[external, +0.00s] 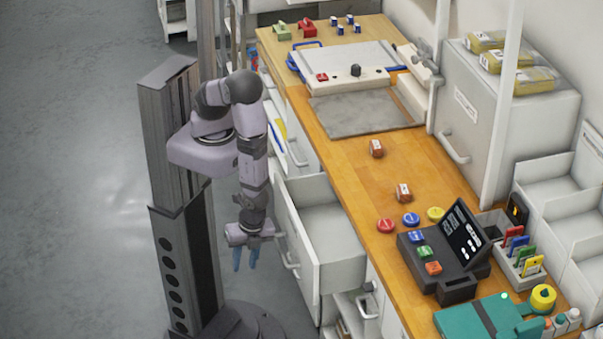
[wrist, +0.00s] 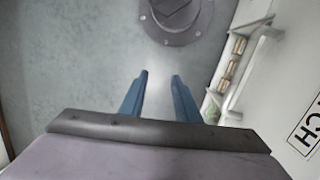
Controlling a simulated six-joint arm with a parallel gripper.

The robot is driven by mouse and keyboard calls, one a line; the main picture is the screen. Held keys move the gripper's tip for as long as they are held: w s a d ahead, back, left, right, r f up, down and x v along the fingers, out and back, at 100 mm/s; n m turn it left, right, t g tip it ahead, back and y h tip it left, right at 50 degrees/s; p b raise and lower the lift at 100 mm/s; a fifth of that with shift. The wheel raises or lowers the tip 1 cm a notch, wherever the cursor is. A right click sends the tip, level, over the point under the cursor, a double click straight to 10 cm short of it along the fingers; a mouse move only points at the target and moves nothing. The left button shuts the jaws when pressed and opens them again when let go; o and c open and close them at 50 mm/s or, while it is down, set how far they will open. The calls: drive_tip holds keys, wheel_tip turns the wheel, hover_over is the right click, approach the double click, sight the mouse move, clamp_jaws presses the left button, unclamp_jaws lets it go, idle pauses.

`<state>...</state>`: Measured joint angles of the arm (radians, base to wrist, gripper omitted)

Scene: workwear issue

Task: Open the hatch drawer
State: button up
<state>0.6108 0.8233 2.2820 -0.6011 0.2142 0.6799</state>
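The hatch drawer (external: 336,218) stands pulled out from under the wooden counter, and the visible part of its inside is bare. Its pale front carries a bar handle (external: 289,252). My gripper (external: 245,262) hangs just left of the drawer front, fingers pointing down. In the wrist view its two blue fingers (wrist: 159,82) are apart with only floor between them. The gripper looks clear of the handle.
The wooden counter (external: 345,160) holds a grey mat, small boxes, coloured discs and a black terminal (external: 450,255). A grey cabinet (external: 490,110) stands at the back right. Open floor (external: 80,200) lies left.

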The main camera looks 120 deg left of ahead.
sight(281, 253)
drive_tip(key=w+a+r+t+y+p, duration=0.2)
drive_tip(key=w+a+r+t+p, duration=0.25)
drive_tip(key=a+r, duration=0.35)
drive_tip(key=shift+m+g, duration=0.35)
drive_tip(key=shift+m, duration=0.05)
drive_tip(key=shift+a+b+x, duration=0.15)
drive_tip(key=shift+b+x, duration=1.1)
drive_tip(key=shift+x, duration=0.9)
drive_tip(key=shift+a+b+x, duration=0.15)
drive_tip(key=shift+b+x, duration=1.05)
drive_tip(key=shift+x, duration=1)
drive_tip(key=shift+s, duration=0.1)
clamp_jaws()
